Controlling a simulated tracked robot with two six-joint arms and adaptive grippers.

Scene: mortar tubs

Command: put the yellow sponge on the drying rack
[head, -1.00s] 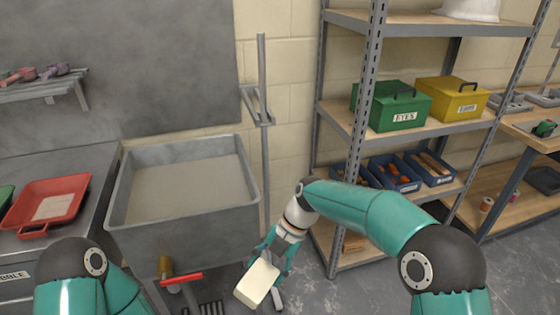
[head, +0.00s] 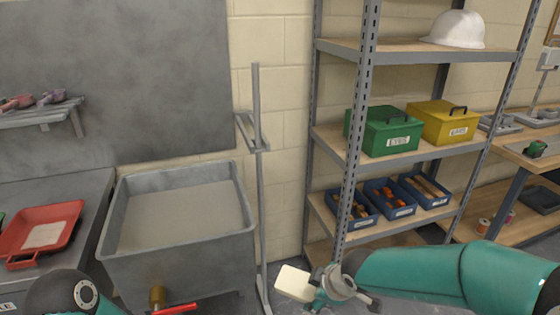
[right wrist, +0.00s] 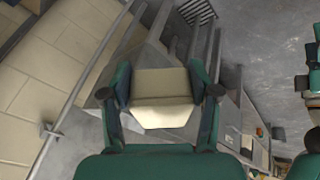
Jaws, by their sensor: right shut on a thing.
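A pale cream-yellow block, which looks like the sponge (head: 293,283), is held out to the left of my right gripper (head: 312,288) at the bottom of the head view. In the right wrist view the sponge (right wrist: 162,108) sits between the two fingers of my right gripper (right wrist: 160,90), which is shut on it. A grey wall rack (head: 38,116) at the far left bears several pink and purple scoops; it may be the drying rack, but I cannot be sure. My left arm shows at the lower left; its gripper is out of view.
A grey tub (head: 178,250) with a red-handled tap stands left of centre, beside a red tray (head: 42,232). A thin grey upright stand (head: 259,190) is right of the tub. Metal shelving (head: 362,120) with boxes and bins stands at the right.

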